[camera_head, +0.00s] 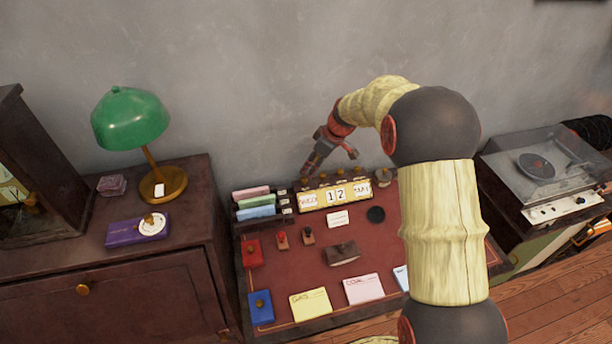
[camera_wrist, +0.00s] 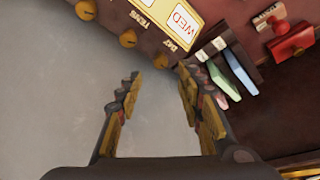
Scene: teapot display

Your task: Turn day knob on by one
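The yellow perpetual calendar (camera_head: 337,210) stands at the back of the red desk top. It reads WED, 12 and a month window that is hard to read. In the wrist view the WED window (camera_wrist: 181,19) has a small "DAY" label beside it. A row of round brass knobs runs along the calendar's dark edge, and the end knob (camera_wrist: 160,61) is nearest that label. My gripper (camera_head: 330,160) is above and behind the calendar. In the wrist view, my gripper (camera_wrist: 157,75) is open and empty, its fingertips apart on either side of the end knob, slightly short of it.
A file holder (camera_head: 262,204) with coloured cards stands just left of the calendar and shows close to one finger in the wrist view. Stamps, notes and a blotter (camera_head: 342,253) lie in front. A green lamp (camera_head: 131,119) is left; a record player (camera_head: 540,165) is right.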

